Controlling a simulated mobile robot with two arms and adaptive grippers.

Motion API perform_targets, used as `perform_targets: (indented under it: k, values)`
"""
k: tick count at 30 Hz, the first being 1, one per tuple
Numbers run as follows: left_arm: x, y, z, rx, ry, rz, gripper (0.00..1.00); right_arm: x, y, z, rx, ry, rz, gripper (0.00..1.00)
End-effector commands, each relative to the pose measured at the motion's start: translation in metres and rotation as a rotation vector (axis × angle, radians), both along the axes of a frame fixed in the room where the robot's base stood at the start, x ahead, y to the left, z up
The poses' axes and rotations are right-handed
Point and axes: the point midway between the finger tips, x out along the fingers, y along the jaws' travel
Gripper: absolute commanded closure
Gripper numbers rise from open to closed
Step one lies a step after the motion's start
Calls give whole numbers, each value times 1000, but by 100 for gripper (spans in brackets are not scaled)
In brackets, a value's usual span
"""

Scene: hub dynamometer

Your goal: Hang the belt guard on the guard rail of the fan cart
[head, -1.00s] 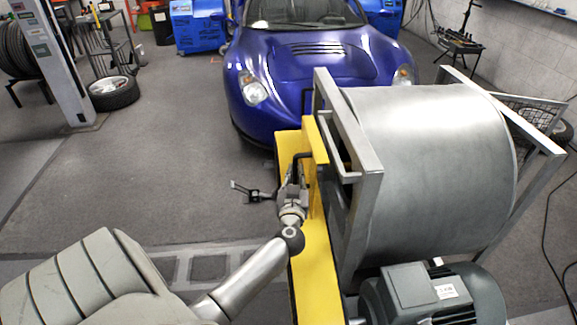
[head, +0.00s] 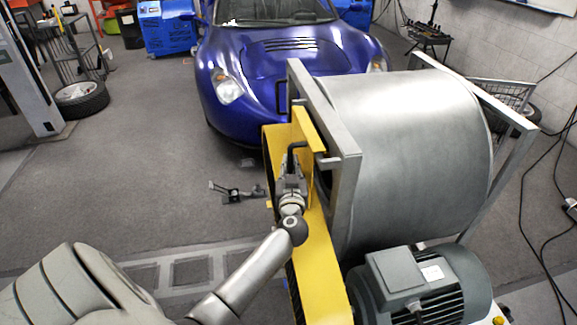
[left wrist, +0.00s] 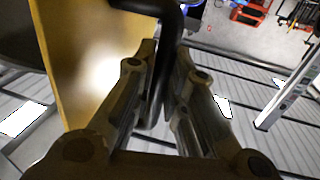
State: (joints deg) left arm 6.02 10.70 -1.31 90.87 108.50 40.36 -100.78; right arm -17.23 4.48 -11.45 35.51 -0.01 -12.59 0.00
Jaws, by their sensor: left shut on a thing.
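The yellow belt guard (head: 322,268) is a long channel beside the fan cart (head: 410,150), with a raised plate and top lip on its cart side. My left gripper (head: 292,176) is shut on the guard's black handle (head: 296,150). In the left wrist view, the fingers (left wrist: 165,75) close around the black handle (left wrist: 167,25) next to the yellow plate (left wrist: 85,60). The guard rail (head: 329,163) on the cart's grey frame shows only at its near end; the lip covers the rest. I cannot tell whether the lip rests on the rail. My right gripper is out of view.
A grey motor (head: 415,285) sits at the cart's near end. A blue car (head: 285,60) stands just behind the guard and cart. The floor (head: 120,180) to the left is mostly open, with a small black stand (head: 235,191) beside the guard.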

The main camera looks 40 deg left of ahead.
Motion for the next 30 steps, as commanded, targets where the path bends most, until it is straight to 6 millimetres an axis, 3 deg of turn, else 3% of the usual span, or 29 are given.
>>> perform_targets:
  k: [14,15,20,30]
  values:
    - [1,0,1,3,-9,-2,100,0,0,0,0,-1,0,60]
    - [1,0,1,3,-9,-2,82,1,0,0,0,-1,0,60]
    - [1,0,-1,2,-6,-1,62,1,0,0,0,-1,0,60]
    - [-2,-2,-7,-3,4,-1,62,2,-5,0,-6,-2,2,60]
